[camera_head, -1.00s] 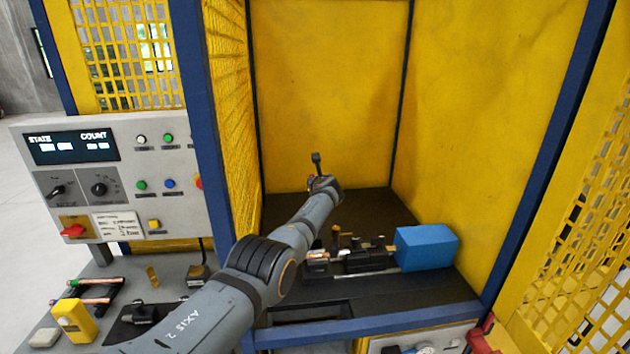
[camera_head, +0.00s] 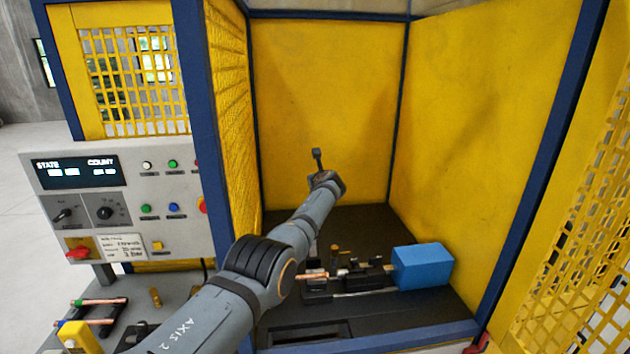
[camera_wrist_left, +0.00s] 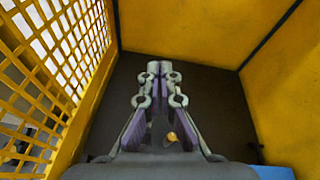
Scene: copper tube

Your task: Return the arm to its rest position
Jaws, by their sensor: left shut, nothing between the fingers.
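My left arm (camera_head: 270,255) comes in from the lower left of the head view and reaches into the yellow cage. A copper tube (camera_head: 313,276) lies in the black fixture (camera_head: 355,276) on the cage floor, partly behind my arm. My right gripper is not in view.
A blue block (camera_head: 422,266) sits at the right end of the fixture. A control panel (camera_head: 120,195) stands left of the blue cage post (camera_head: 215,150). Copper tubes (camera_head: 100,321) rest on a rack at lower left by a yellow box (camera_head: 80,338). Yellow walls (camera_head: 320,90) surround the arm.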

